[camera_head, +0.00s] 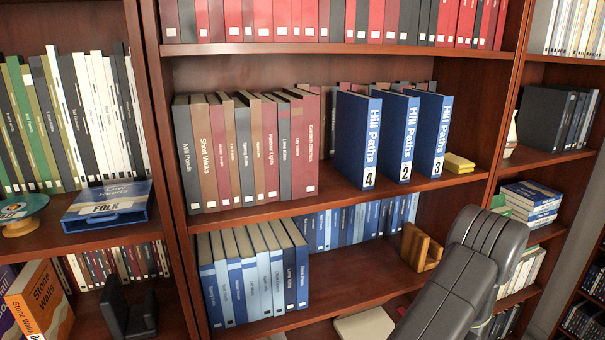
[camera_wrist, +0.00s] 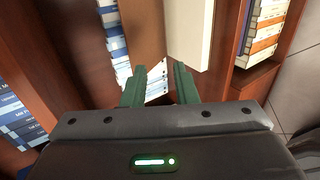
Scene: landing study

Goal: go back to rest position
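My gripper (camera_wrist: 158,82) shows in the wrist view with its two green fingers apart. I see nothing held between them; book spines show through the gap beyond. In the head view my dark grey arm reaches in from the lower right, in front of the bookcase, and the gripper itself is out of sight there.
Three blue Hill Paths books, numbered 4 (camera_head: 358,140), 2 (camera_head: 398,135) and 3 (camera_head: 433,133), stand upright on the middle shelf. A wooden holder (camera_head: 420,247) sits on the lower shelf near my arm.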

